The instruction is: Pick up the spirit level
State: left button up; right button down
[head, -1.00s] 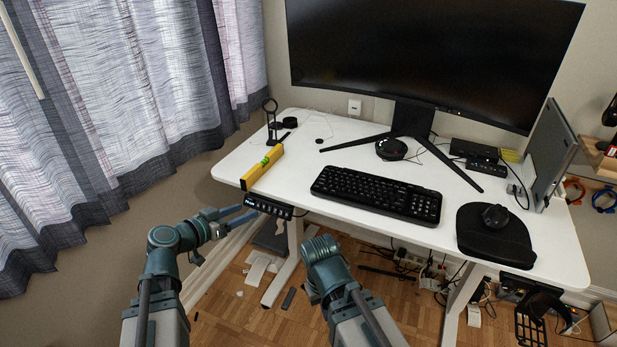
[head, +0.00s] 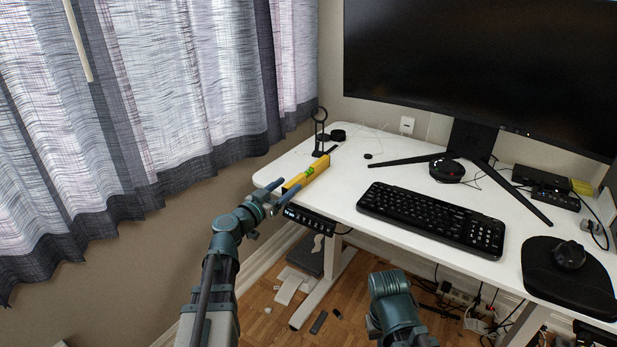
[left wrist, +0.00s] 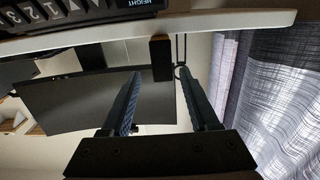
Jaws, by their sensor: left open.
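The yellow spirit level (head: 318,170), with a green vial, lies on the white desk near its front left corner, its near end at the front edge. My left gripper (head: 286,189) is open at that near end, one finger to each side of the level's line. In the left wrist view, which is upside down, the level's dark end (left wrist: 160,58) shows end-on between the lines of the two fingers. The fingers (left wrist: 158,88) hold nothing, and I cannot tell whether they touch it. Part of my right arm shows in the head view, but its gripper does not.
A black ring stand (head: 319,133) stands on the desk at the level's far end. A keyboard (head: 432,216) lies to the right. The desk's control panel (head: 309,219) hangs under the front edge, near my left gripper. A curtain (head: 150,90) hangs on the left.

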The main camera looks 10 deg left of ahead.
aim_at(299, 177)
pick_arm(q)
jog(key=shift+x, duration=0.85)
jog(key=shift+w, duration=0.1)
jog(key=x, duration=0.5)
jog(key=shift+w+a+f+b, duration=0.1)
jog(key=shift+a+f+b, duration=0.05)
jog(key=shift+f+b, duration=0.2)
jog(key=shift+c, duration=0.3)
grip_shut()
